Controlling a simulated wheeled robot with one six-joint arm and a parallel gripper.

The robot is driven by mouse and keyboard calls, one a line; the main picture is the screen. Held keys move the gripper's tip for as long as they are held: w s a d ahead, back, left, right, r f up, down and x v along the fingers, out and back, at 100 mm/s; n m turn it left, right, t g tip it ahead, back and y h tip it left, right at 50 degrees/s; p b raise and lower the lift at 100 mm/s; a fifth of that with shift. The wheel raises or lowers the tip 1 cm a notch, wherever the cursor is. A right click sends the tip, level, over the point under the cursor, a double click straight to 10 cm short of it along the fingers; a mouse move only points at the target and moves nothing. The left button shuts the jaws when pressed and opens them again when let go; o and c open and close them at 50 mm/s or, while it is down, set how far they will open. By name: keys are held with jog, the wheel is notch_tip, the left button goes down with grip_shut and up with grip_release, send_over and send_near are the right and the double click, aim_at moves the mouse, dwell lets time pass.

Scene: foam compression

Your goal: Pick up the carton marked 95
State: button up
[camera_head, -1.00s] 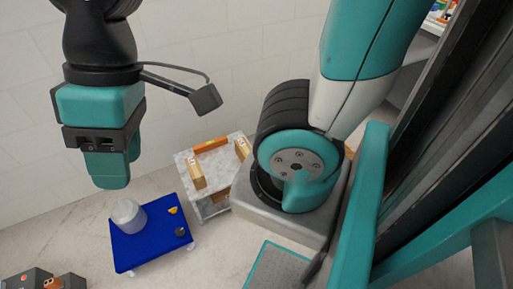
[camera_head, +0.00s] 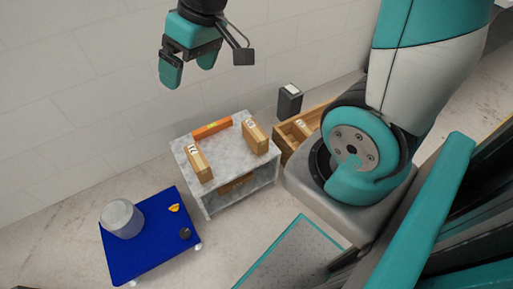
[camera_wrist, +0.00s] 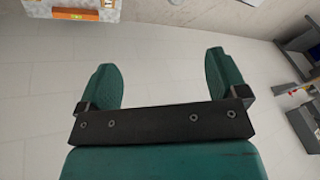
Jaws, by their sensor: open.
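My gripper (camera_head: 189,74) is open and empty, high in front of the wall in the head view. Its two green fingers stand apart in the wrist view (camera_wrist: 160,75). Two tan cartons stand on a grey marbled cart: a left carton (camera_head: 200,166), whose mark looks like 72, and a right carton (camera_head: 256,138), whose mark is too small to read. I cannot tell which carton is marked 95. My gripper is above and behind the cart, apart from both cartons.
An orange level (camera_head: 212,128) lies on the marbled cart (camera_head: 226,152). A wooden crate (camera_head: 289,142) and a dark bin (camera_head: 289,101) are to its right. A blue cart (camera_head: 150,246) holds a grey cylinder (camera_head: 121,219) and small yellow and dark items.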

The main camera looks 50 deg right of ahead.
jog(key=w+d+f+m+t+h+b, duration=0.1)
jog(key=w+d+f+m+b, duration=0.1)
jog(key=w+d+f+b, duration=0.65)
jog(key=s+d+f+m+h+b, duration=0.15)
jog(key=d+f, duration=0.35)
jog(key=f, duration=0.8)
jog(key=m+h+b, duration=0.2)
jog(key=m+b, duration=0.1)
jog(key=b, duration=0.6)
send_near(255, 129)
jog(key=shift+n+t, duration=0.25)
jog(key=shift+t, duration=0.15)
jog(key=b+x, duration=0.1)
jog(key=x, duration=0.1)
jog(key=b+x, duration=0.3)
jog(key=shift+s+a+f+b, duration=0.1)
jog(key=shift+s+f+b, duration=0.1)
jog(key=shift+f+b, duration=0.3)
jog(key=shift+b+x, duration=1.65)
jog(key=shift+x, duration=1.5)
jog(key=shift+f, duration=0.2)
jog(key=c, duration=1.3)
